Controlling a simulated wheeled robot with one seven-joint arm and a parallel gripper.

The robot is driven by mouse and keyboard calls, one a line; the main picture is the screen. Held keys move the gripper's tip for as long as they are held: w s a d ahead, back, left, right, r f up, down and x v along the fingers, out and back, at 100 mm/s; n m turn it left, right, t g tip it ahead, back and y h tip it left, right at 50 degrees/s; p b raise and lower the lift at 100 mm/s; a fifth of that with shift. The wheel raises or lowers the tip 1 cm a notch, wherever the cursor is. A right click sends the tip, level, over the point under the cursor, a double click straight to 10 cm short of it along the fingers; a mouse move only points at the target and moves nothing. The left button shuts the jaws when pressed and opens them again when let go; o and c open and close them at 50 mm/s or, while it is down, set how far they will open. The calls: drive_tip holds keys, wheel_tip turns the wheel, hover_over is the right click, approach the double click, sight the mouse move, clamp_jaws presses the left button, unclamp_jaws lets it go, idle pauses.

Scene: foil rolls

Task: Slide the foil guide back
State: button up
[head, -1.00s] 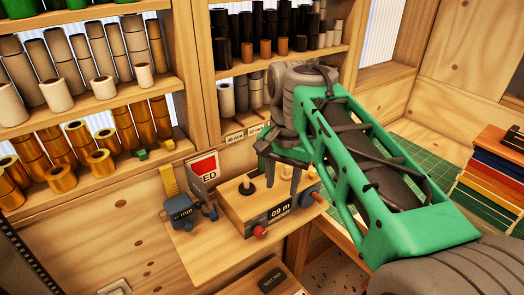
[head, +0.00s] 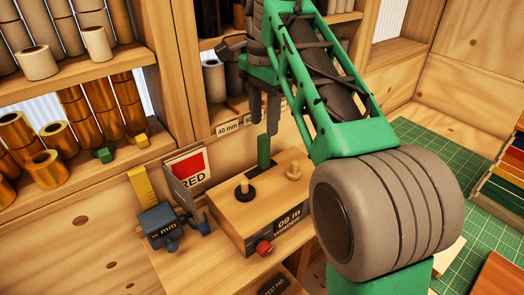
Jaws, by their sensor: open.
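A wooden box (head: 240,217) with a "09 m" display stands on a small wooden shelf. On its top are a knob with a black base (head: 245,191), a pale wooden knob (head: 294,171) and, at the back edge, an upright green piece (head: 264,152). I cannot tell which part is the foil guide. A red knob (head: 264,247) is on the front. My gripper (head: 264,121) is open and empty, fingers pointing down, above and behind the box near the green piece. They look apart from it. My arm hides the box's right end.
A blue-grey gauge (head: 160,224) with a "mm" display, a yellow upright strip (head: 143,187) and a red-and-white card (head: 186,168) stand left of the box. Shelves behind hold foil rolls (head: 62,137). A green cutting mat (head: 440,150) lies at the right.

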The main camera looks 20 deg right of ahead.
sight(264, 148)
drive_tip(key=shift+w+f+b, duration=0.35)
drive_tip(key=shift+w+f, duration=0.1)
drive_tip(key=shift+f, duration=0.35)
wheel_tip(264, 148, down, 8)
drive_tip(key=shift+d+r, duration=0.15)
drive_tip(key=shift+r, duration=0.1)
drive_tip(key=shift+c, duration=0.4)
clamp_jaws()
idle(0.4)
